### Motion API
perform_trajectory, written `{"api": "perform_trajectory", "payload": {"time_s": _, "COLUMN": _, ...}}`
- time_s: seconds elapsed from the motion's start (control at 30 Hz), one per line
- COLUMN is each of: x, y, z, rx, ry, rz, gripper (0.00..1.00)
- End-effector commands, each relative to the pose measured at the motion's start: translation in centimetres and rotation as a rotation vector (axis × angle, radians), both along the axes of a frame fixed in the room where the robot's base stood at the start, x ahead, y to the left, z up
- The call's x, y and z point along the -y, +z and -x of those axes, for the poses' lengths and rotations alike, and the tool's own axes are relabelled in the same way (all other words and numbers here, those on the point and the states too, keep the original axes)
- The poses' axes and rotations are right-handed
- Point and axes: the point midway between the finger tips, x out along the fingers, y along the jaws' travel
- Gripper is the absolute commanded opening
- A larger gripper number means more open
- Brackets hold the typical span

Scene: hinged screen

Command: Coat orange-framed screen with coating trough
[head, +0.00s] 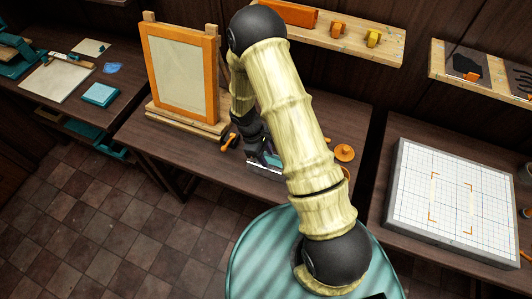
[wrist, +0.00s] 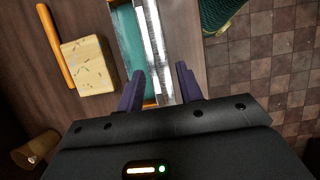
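The orange-framed screen (head: 214,75) stands nearly upright on a wooden base on the middle table in the head view. Its mesh is pale and plain. The coating trough (head: 264,170) appears to lie on that table in front of the screen, partly hidden by my arm. In the wrist view, the trough (wrist: 128,40) shows a teal inside and a bright metal edge running up the picture. My gripper (wrist: 160,73) is over it, with its two purple fingers apart, one on each side of the metal edge. I cannot tell whether they touch it.
An orange rod (wrist: 56,46) and a speckled cream block (wrist: 88,65) lie left of the trough. An orange round piece (head: 344,152) is on the table. A gridded light table (head: 450,205) stands right, another worktable (head: 60,80) left, and a shelf (head: 345,40) behind.

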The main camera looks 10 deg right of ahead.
Motion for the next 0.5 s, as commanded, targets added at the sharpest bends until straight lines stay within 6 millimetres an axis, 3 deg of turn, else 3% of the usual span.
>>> {"api": "perform_trajectory", "payload": {"time_s": 0.17, "x": 0.2, "y": -0.7, "z": 0.1, "rx": 0.000, "ry": -0.001, "rz": 0.000, "gripper": 0.36}}
{"api": "perform_trajectory", "payload": {"time_s": 0.5, "x": 1.2, "y": -4.4, "z": 0.9, "rx": 0.000, "ry": -0.001, "rz": 0.000, "gripper": 0.36}}
